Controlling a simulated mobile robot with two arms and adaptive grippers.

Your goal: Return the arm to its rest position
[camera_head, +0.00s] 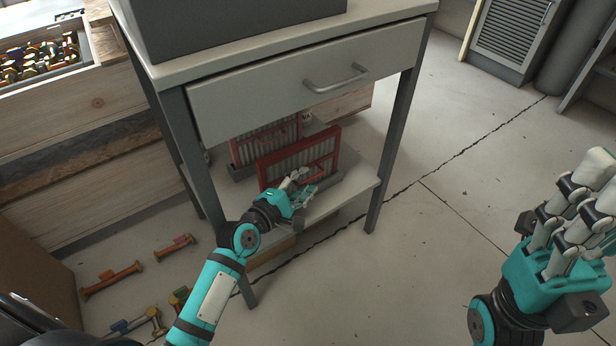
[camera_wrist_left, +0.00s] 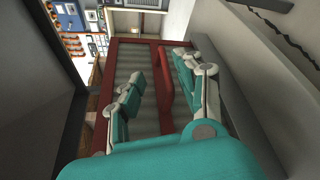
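My left gripper (camera_head: 300,184) reaches under the drawer of a grey-legged table, just in front of a red-framed ribbed module (camera_head: 298,158) on the lower shelf. In the left wrist view its fingers (camera_wrist_left: 158,78) are spread apart. The module's red handle (camera_wrist_left: 164,80) shows between them, with no visible grip on it. Whether a finger touches the module cannot be told. My right gripper (camera_head: 575,190) is at the right edge, away from the table, its fingers extended and nothing seen in them.
A drawer with a bar handle (camera_head: 337,78) overhangs the left arm; the table leg (camera_head: 396,140) stands to its right. Another pink-framed module (camera_head: 262,141) is behind. The shelf edge (camera_head: 345,205) is close below. Loose coloured parts (camera_head: 112,280) lie on the floor left. Open floor lies right.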

